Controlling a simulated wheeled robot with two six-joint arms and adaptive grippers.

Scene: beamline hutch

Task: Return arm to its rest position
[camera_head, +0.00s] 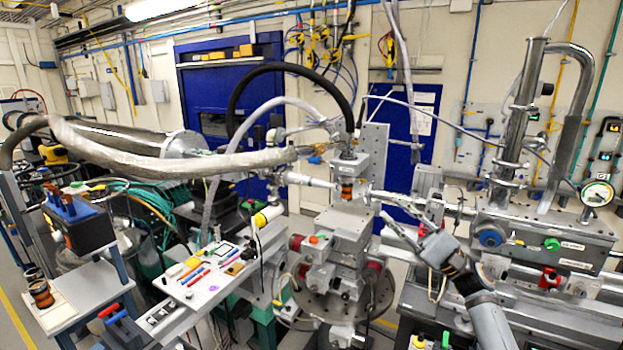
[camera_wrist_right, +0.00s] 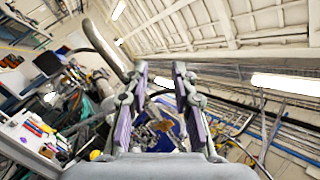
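My right arm (camera_head: 488,318) comes in from the lower right of the head view, raised and reaching up and to the left. Its gripper (camera_head: 402,206) is in front of the beamline equipment, just right of the central sample stage (camera_head: 346,235). The two fingers stand apart with nothing between them. In the right wrist view the gripper (camera_wrist_right: 160,72) is also open and empty, tilted up so that the ceiling shows behind it. I cannot tell from the head view whether a finger touches the equipment. My left arm and gripper are not in view.
A steel vacuum chamber with a dial gauge (camera_head: 597,194) stands close on the right. A tray table (camera_head: 205,292) with coloured pens is at the lower middle-left. A side stand (camera_head: 95,305) is at the left. A thick hose (camera_head: 170,165) crosses the upper left.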

